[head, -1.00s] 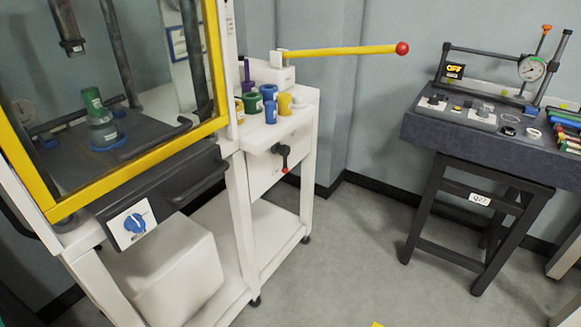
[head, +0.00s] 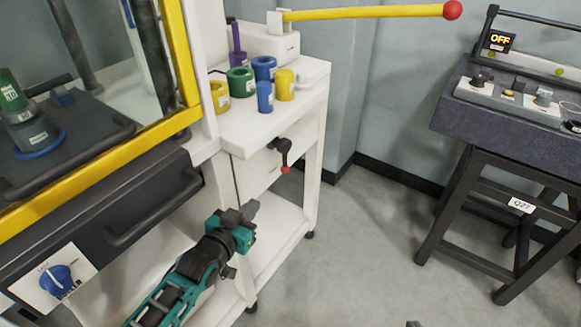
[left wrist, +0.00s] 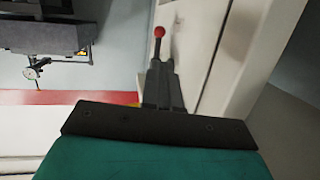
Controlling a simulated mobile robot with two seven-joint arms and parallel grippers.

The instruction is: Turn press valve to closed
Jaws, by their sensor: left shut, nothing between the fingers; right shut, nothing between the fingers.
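The press valve (head: 283,150) is a black lever with a red tip on the front panel of the white stand. In the head view its handle points down. My left gripper (head: 249,208) is shut and empty, below and to the left of the lever and apart from it. In the left wrist view the valve's red knob (left wrist: 159,32) shows just beyond the shut fingertips (left wrist: 158,66); the rest of the lever is mostly hidden there. Only a small dark tip, seemingly of my right gripper (head: 413,323), shows at the bottom edge of the head view, far from the valve.
Several coloured rings and cups stand on the stand top (head: 250,139) above the valve. A yellow bar with a red ball (head: 370,12) reaches out to the right. The press cabinet with its blue dial (head: 56,280) is at left. A dark bench (head: 480,125) stands right; the floor between is clear.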

